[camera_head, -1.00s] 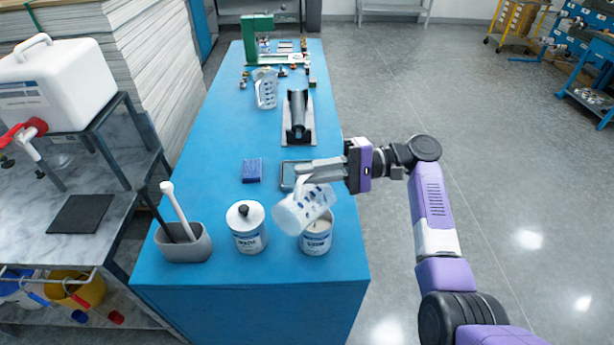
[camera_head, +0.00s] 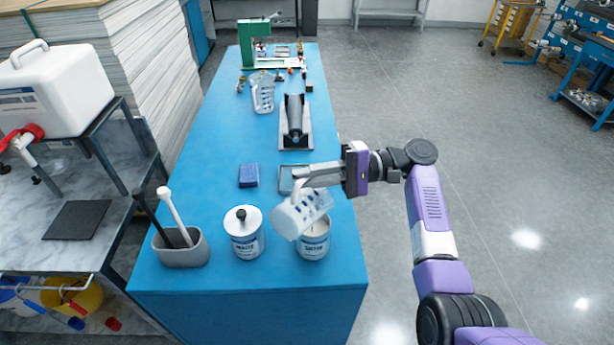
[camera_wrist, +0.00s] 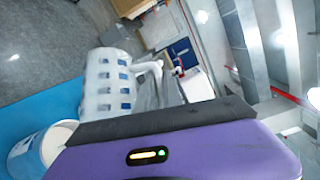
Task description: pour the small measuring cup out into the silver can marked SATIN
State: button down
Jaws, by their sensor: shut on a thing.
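The small measuring cup (camera_head: 300,212) is a clear cup with blue marks, tilted with its mouth down to the left. My gripper (camera_head: 316,174) is shut on its handle. The cup hangs over the rear left of an open silver can with a blue label (camera_head: 313,244), whose lettering is blurred but looks like SATIN. In the wrist view the cup (camera_wrist: 108,85) is beside and above the open can (camera_wrist: 30,152), which has pale contents. I cannot see any liquid stream or how much the cup holds.
A second silver can (camera_head: 244,238), its lid closed with a black knob, stands just left. A grey holder (camera_head: 181,250) with two stirrers is further left.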

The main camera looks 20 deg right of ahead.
aim_at(293, 201)
jog(key=shift+d, duration=0.1)
jog(key=shift+w+d+r+m+y+b, duration=0.2)
jog(key=shift+w+d+m+y+b, duration=0.45)
jog(key=shift+d, duration=0.2)
dwell(3.2)
jog(key=shift+s+a+r+n+h+p, duration=0.2)
jog(key=shift+s+a+n+h+p, duration=0.25)
jog(key=shift+p, duration=0.35)
jog(key=shift+s+a+r+n+h, duration=0.1)
jog(key=shift+s+a+n+h, duration=0.25)
jog(key=shift+a, duration=0.2)
jog(key=shift+s+a+r+n+h, duration=0.1)
jog(key=shift+s+a+n+h, duration=0.2)
jog(key=shift+a, duration=0.25)
jog(key=shift+s+a+f+n+h, duration=0.4)
jog(key=shift+s+a+f+h, duration=0.1)
jog(key=shift+a+h, duration=0.15)
jog(key=shift+s+a+f+n+h, duration=0.35)
jog(key=shift+s+a+h, duration=0.15)
jog(key=shift+a, duration=0.25)
